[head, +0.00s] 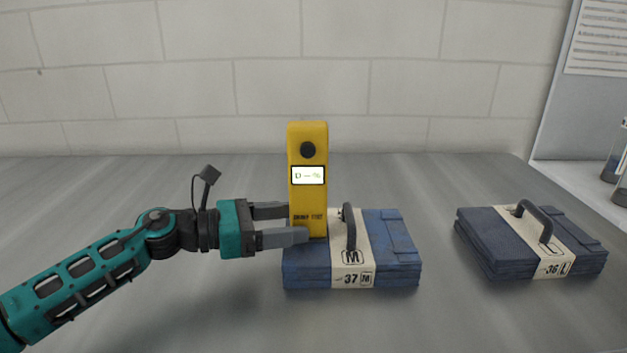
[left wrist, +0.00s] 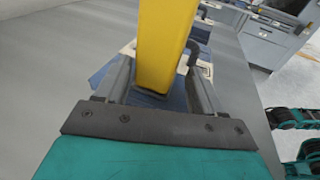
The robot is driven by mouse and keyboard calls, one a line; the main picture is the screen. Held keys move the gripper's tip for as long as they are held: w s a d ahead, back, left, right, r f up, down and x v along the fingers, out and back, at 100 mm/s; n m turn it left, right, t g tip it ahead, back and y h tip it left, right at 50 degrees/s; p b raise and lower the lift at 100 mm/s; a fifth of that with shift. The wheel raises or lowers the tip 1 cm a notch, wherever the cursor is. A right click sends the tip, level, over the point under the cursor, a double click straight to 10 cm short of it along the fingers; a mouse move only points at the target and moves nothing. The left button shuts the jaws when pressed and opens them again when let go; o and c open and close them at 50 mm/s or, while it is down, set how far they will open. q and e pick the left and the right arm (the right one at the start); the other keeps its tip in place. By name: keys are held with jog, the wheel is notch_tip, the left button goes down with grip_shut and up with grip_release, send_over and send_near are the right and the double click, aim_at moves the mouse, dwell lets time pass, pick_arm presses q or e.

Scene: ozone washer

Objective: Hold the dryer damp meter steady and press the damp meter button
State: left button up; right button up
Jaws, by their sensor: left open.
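The yellow damp meter (head: 307,198) stands upright, at the left end of the blue folded bundle marked 37 (head: 390,258). It has a round black button (head: 308,150) near its top and a lit display below the button. My left gripper (head: 288,225) is open, with its fingers on either side of the meter's lower part. In the left wrist view the meter (left wrist: 166,45) rises between the two fingers (left wrist: 162,90); I cannot tell whether they touch it. My right gripper is not in view in the head view.
A second blue bundle marked 36 (head: 490,237) with a dark handle lies to the right. A grey panel with a paper sheet (head: 600,40) and jars (head: 618,160) stand at the right edge. A white block wall (head: 200,85) closes the back. The grey table (head: 130,200) is clear at the left.

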pick_arm(q)
jog(key=x, duration=0.2)
jog(key=shift+w+d+f, duration=0.1)
jog(key=shift+d, duration=0.35)
jog(key=c, duration=0.6)
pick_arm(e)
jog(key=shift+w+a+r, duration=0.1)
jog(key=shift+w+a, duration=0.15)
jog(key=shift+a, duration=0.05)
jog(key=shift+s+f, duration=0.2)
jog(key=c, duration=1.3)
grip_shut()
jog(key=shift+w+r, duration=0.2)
